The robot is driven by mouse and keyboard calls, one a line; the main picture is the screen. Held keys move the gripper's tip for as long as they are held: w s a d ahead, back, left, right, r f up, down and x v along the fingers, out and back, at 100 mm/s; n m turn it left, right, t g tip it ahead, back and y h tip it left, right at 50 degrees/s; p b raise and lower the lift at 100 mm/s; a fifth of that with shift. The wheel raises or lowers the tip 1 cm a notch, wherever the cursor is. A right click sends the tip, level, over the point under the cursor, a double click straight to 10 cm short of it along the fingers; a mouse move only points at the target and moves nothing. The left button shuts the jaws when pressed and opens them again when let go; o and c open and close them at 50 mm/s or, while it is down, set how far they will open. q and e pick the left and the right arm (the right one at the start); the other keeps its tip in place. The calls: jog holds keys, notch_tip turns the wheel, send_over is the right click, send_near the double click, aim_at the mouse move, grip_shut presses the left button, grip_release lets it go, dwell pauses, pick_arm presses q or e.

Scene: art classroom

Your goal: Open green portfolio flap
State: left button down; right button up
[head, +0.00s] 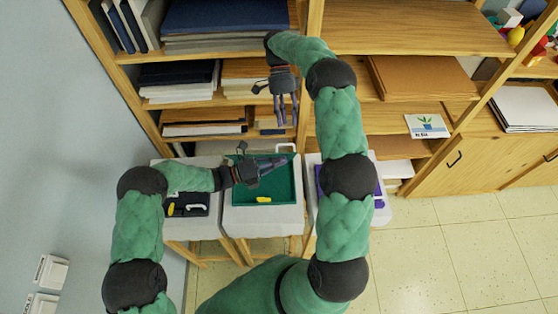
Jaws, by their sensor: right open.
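The green portfolio (279,191) lies on a white-covered stool in the middle of the head view. Its green face looks sunk inside raised edges, with a yellow piece (264,200) near the front edge and a white handle (285,148) at the back. I cannot tell how its flap lies. My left gripper (287,160) reaches in from the left over the back part of the portfolio and hides some of it; whether it touches is unclear, as is its finger gap. My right gripper (284,125) is open and empty, pointing down behind the portfolio, in front of the shelves.
A black case (186,211) lies on a stool at the left. A purple item (379,196) lies on a stool at the right, partly behind my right arm. Wooden shelves (420,38) with papers and folders stand close behind. Tiled floor (430,240) is free at the right.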

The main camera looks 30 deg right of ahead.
jog(key=s+a+f+n+g, duration=0.1)
jog(key=s, duration=0.1)
jog(key=s+f+n+g+h, duration=0.1)
jog(key=s+n, duration=0.1)
jog(key=s+a+n, duration=0.1)
jog(key=s+n, duration=0.1)
jog(key=shift+s+a+f+g+h, duration=0.3)
jog(key=shift+s+f+g+h, duration=0.1)
jog(key=s+a+f+n+g+h, duration=0.1)
jog(key=s+a+f+n+h, duration=0.15)
jog(key=s+n, duration=0.5)
jog(key=s+a+f+n+g+h, duration=0.1)
jog(key=s+a+f+n+h, duration=0.15)
jog(key=s+n, duration=0.45)
jog(key=s+a+f+t+y, duration=0.2)
jog(key=a+f+y, duration=0.1)
jog(key=a+f, duration=0.3)
jog(key=s+a+f+t+y, duration=0.2)
jog(key=s+a+f+y, duration=0.1)
jog(key=a+f, duration=0.3)
jog(key=w+a+f+t+y, duration=0.1)
jog(key=w+a+f+t, duration=0.6)
jog(key=f+t, duration=0.1)
jog(key=shift+a+f+t, duration=0.25)
jog(key=shift+a+t, duration=0.1)
jog(key=shift+t, duration=0.15)
